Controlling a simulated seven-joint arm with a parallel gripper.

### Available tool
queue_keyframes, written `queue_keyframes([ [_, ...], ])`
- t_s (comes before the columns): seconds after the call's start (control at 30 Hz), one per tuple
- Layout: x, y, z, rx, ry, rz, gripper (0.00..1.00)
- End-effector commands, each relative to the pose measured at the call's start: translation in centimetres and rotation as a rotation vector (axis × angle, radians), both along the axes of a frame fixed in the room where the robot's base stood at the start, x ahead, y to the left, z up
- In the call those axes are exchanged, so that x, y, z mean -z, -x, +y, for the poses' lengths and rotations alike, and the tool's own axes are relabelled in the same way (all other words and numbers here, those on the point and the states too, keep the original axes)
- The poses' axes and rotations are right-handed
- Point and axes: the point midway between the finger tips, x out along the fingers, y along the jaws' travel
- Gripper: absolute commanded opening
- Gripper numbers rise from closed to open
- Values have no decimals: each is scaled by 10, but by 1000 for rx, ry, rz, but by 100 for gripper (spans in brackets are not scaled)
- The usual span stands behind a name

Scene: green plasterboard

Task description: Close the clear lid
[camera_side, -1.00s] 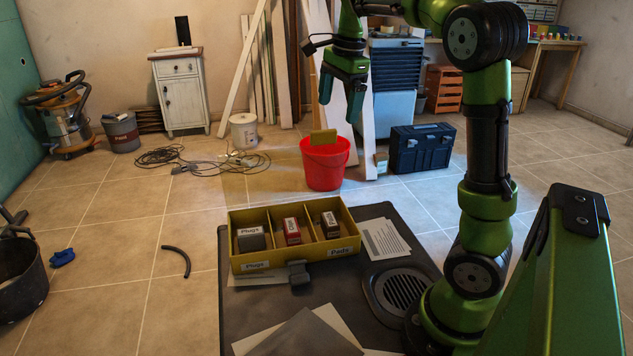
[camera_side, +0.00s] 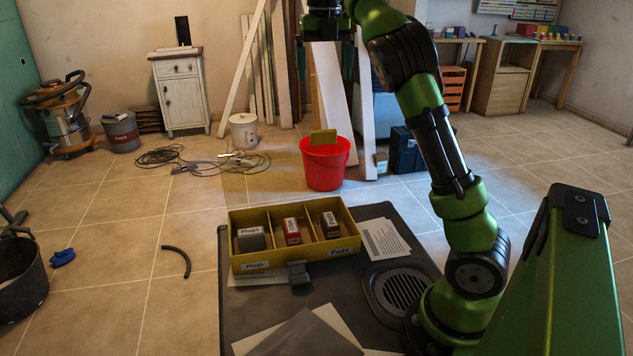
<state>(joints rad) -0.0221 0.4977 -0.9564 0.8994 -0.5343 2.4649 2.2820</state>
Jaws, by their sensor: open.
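A yellow bin (camera_side: 295,240) with three compartments sits on the dark work surface. A dark grey latch-like piece (camera_side: 299,274) lies at the bin's front. I cannot make out the clear lid or its position. My gripper (camera_side: 325,68) is high above and behind the bin at the picture's top edge, pointing down, fingers apart and empty.
White sheets (camera_side: 383,239) lie right of the bin beside a round vent grille (camera_side: 401,291). More papers (camera_side: 300,336) lie at the front. A red bucket (camera_side: 325,163) stands on the floor behind. The air above the bin is clear.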

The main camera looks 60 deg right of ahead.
Motion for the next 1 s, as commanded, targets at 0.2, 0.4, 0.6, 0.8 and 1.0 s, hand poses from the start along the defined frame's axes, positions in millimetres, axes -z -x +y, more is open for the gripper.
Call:
queue_keyframes([
  [0.2, 33, 0, 1, -2, -3, -2, 94],
  [0.4, 72, 0, 1, -1, -4, -2, 94],
  [0.6, 113, 0, 1, 0, -2, -1, 94],
  [0.8, 138, 0, 0, 1, -1, -2, 94],
  [1.0, 146, 0, 0, 0, 1, -5, 94],
])
